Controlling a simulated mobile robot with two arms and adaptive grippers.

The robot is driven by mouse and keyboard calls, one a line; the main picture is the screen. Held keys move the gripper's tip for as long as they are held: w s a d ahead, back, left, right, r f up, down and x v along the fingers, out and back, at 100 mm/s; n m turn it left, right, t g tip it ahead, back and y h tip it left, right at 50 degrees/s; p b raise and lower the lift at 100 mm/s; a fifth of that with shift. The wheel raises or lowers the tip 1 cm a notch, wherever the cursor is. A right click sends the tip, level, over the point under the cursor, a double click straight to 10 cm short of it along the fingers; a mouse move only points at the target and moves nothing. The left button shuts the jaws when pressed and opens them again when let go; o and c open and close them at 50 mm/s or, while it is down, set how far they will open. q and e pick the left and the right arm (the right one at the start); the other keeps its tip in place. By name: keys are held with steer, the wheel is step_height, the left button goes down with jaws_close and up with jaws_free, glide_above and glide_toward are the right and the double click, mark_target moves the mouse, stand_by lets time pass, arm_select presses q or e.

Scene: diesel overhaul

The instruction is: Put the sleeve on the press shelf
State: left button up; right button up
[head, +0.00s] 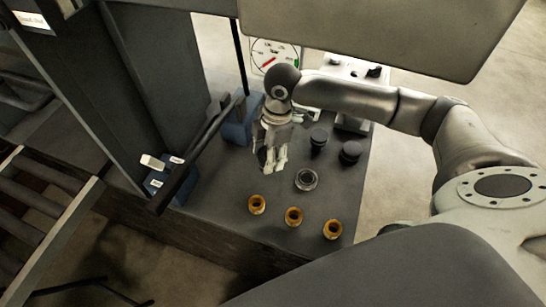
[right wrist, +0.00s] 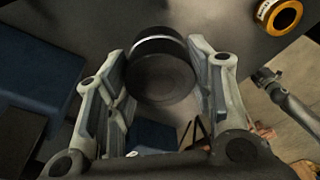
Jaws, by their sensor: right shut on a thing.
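My right gripper (head: 271,163) is over the dark work surface (head: 225,185), fingers pointing down. In the right wrist view, it (right wrist: 165,85) is shut on a dark round piece (right wrist: 160,80) with a bright band around its far edge. This piece is hidden by the gripper in the head view. Three brass-coloured sleeves (head: 257,204), (head: 293,216), (head: 332,229) stand in a row along the front of the surface; one shows in the wrist view (right wrist: 280,14). I cannot tell which part of the dark structure is the press shelf. My left gripper is out of view.
A metal ring (head: 306,180) lies behind the sleeves. Two black knobbed pieces (head: 318,140), (head: 350,153) stand right of the gripper. Blue blocks (head: 238,128) and a dark bar (head: 190,165) lie to its left. A gauge (head: 274,56) stands behind. A dark upright (head: 125,90) rises at left.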

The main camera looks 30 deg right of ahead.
steer(key=shift+w+d+f, duration=0.3)
steer(key=shift+d+f, duration=0.15)
steer(key=shift+f, duration=0.1)
steer(key=f, duration=0.1)
steer(key=f+p, duration=0.1)
steer(key=f, duration=0.1)
steer(key=shift+w+d, duration=0.1)
steer(key=shift+d, duration=0.2)
steer(key=shift+f, duration=0.5)
steer(key=o, duration=1.3)
steer(key=shift+f, duration=0.1)
steer(key=r, duration=0.4)
steer(key=d+r+b, duration=0.1)
steer(key=r, duration=0.7)
steer(key=shift+d, duration=0.4)
